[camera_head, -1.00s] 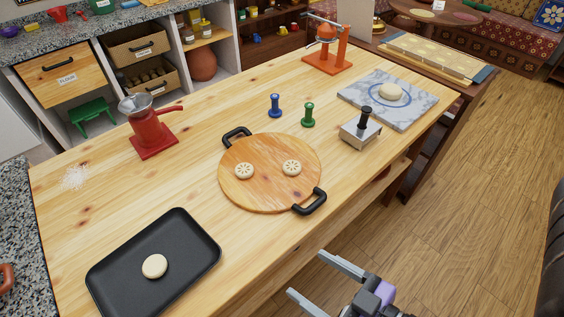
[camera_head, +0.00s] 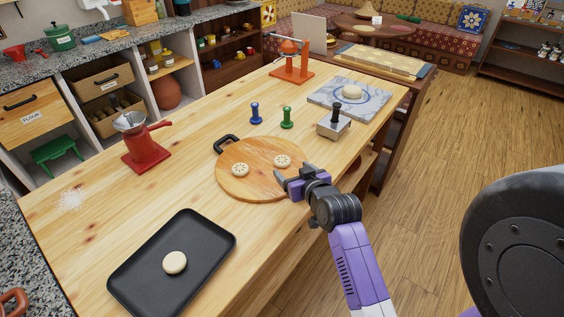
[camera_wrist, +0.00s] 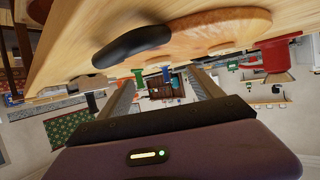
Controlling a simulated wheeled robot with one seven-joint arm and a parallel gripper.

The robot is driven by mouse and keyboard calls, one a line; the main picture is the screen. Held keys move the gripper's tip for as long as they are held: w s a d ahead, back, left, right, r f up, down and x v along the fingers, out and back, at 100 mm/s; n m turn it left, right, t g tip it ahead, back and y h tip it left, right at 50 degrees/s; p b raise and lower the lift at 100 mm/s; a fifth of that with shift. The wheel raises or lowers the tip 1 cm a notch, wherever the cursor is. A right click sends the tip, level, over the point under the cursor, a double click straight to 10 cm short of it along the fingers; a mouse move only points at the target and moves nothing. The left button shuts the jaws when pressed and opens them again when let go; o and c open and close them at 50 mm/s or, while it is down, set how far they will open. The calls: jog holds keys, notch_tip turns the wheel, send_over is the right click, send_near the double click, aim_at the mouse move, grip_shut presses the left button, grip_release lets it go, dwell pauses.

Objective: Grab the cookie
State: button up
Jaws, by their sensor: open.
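Two pale stamped cookies lie on the round wooden board (camera_head: 240,188): a left cookie (camera_head: 239,170) and a right cookie (camera_head: 283,161). A plain pale cookie (camera_head: 175,263) lies on the black tray (camera_head: 205,235). My gripper (camera_head: 279,176) is open and empty at the right front edge of the board, close to the right cookie and apart from it. It hides the board's near handle in the head view. In the wrist view the gripper fingers (camera_wrist: 162,84) are spread, and the board (camera_wrist: 215,30) and its black handle (camera_wrist: 130,42) show above them.
Blue (camera_head: 255,113) and green (camera_head: 286,118) stamps and a metal press (camera_head: 333,123) stand behind the board. A marble slab (camera_head: 375,101) bears a pale dough round (camera_head: 351,92). A red grinder (camera_head: 143,147) stands left. The tabletop between tray and board is clear.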

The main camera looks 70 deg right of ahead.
aim_at(283, 161)
jog(key=x, duration=0.3)
jog(key=shift+w+d+r+p, duration=0.1)
jog(key=shift+d+p, duration=0.2)
jog(key=shift+p, duration=0.05)
jog(key=shift+p+x, duration=0.4)
jog(key=shift+x, duration=1.75)
jog(key=shift+a, duration=0.1)
jog(key=c, duration=1.4)
